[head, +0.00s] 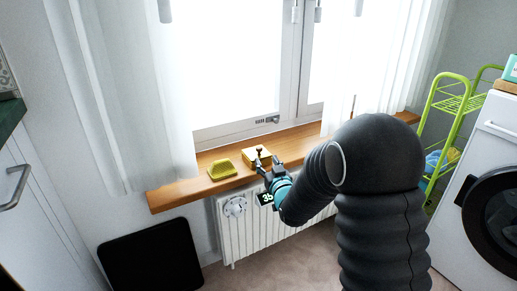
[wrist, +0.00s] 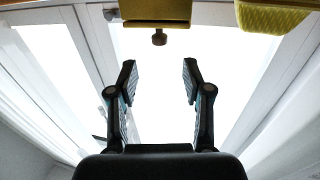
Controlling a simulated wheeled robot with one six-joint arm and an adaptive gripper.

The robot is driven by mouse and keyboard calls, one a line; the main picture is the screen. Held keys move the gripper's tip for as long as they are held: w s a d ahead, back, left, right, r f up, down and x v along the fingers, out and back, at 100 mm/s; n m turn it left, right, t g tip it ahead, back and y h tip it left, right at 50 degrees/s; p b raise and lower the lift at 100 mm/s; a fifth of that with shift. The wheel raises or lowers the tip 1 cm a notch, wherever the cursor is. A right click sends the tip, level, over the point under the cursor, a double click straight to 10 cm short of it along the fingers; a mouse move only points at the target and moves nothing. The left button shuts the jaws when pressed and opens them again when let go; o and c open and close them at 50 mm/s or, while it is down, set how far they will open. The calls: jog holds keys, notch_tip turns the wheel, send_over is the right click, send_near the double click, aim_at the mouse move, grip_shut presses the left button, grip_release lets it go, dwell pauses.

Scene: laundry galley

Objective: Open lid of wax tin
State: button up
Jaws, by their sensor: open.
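The wax tin (head: 251,156) is a small yellow box on the wooden windowsill. Its lid looks closed, though part of the tin is hidden behind my gripper. In the wrist view the tin (wrist: 155,11) is at the top edge, cut off by the frame, with a small dark brown knob (wrist: 159,37) sticking out from it. My gripper (wrist: 158,64) is open and empty, with its two fingers apart on either side of the knob's line and a gap short of it. In the head view my gripper (head: 268,162) is at the tin's near right side.
A yellow, sponge-like block (head: 222,169) sits left of the tin; it also shows in the wrist view (wrist: 272,18). Behind the sill (head: 175,193) are the window and white curtains (head: 120,90). A radiator (head: 270,226) stands below. A green rack (head: 455,103) and a washing machine are at right.

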aim_at(260, 150)
jog(key=p+x, duration=0.1)
jog(key=x, duration=0.8)
jog(key=shift+w+a, duration=0.15)
jog(key=shift+w, duration=0.05)
